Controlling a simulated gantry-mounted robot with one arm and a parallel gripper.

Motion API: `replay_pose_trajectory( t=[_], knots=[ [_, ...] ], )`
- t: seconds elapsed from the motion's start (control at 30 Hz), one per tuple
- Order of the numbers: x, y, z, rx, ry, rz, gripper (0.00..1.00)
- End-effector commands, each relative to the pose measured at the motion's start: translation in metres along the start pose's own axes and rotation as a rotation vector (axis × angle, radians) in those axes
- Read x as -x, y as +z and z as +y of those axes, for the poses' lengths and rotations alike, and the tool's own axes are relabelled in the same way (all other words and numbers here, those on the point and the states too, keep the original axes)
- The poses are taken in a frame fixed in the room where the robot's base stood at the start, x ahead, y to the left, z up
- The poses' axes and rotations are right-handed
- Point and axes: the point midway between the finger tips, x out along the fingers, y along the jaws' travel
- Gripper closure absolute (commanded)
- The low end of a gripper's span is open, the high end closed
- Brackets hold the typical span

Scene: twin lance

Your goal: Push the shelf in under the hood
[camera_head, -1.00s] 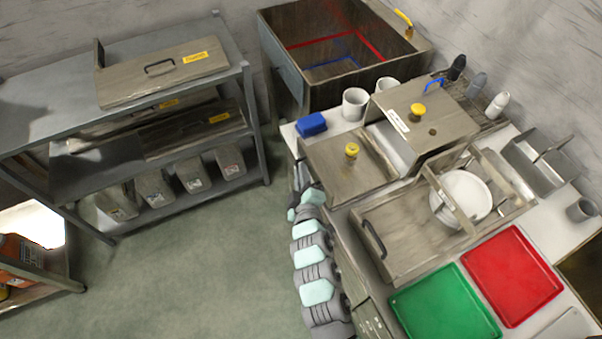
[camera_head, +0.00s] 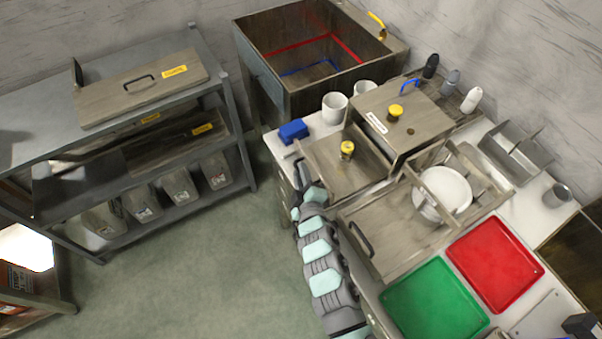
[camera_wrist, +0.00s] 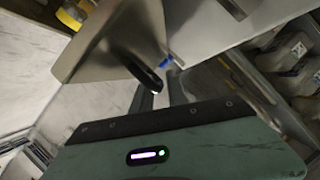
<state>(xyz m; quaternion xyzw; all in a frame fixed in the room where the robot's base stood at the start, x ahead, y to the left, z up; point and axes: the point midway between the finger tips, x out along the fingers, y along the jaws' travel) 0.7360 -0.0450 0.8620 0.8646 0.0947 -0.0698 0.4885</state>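The shelf (camera_head: 330,163) is a flat steel slab with a yellow knob (camera_head: 347,149) on top. It lies at the left of the hood (camera_head: 425,117), a steel box with its own yellow knob and a blue handle. The shelf's right part reaches close to or under the hood's edge; the exact overlap is hidden. My gripper (camera_head: 298,190) is at the shelf's front left side, partly hidden by my arm. In the wrist view, a steel face (camera_wrist: 115,45) with a black handle (camera_wrist: 144,76) is just ahead of my fingers (camera_wrist: 162,98). Contact and finger gap are unclear.
A blue block (camera_head: 293,131) and white cups (camera_head: 334,108) stand behind the shelf. A steel tray (camera_head: 390,250) with a white bowl is at the right, near green (camera_head: 435,303) and red (camera_head: 495,263) trays. A grey rack (camera_head: 215,65) stands left, with open floor between.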

Motion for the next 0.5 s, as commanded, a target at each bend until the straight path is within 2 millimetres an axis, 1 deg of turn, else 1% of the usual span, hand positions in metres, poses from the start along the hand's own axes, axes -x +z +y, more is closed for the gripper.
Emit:
replay_pose_trajectory(
  t=[0.13, 0.27, 0.37, 0.5],
  knots=[
    [0.003, 0.001, 0.000, 0.000, 0.000, -0.001, 0.81],
    [0.017, 0.001, 0.000, 0.001, 0.000, -0.001, 0.81],
    [0.034, 0.001, 0.001, 0.000, 0.000, -0.002, 0.81],
    [0.062, 0.000, 0.001, -0.001, 0.000, -0.001, 0.81]
  ],
)
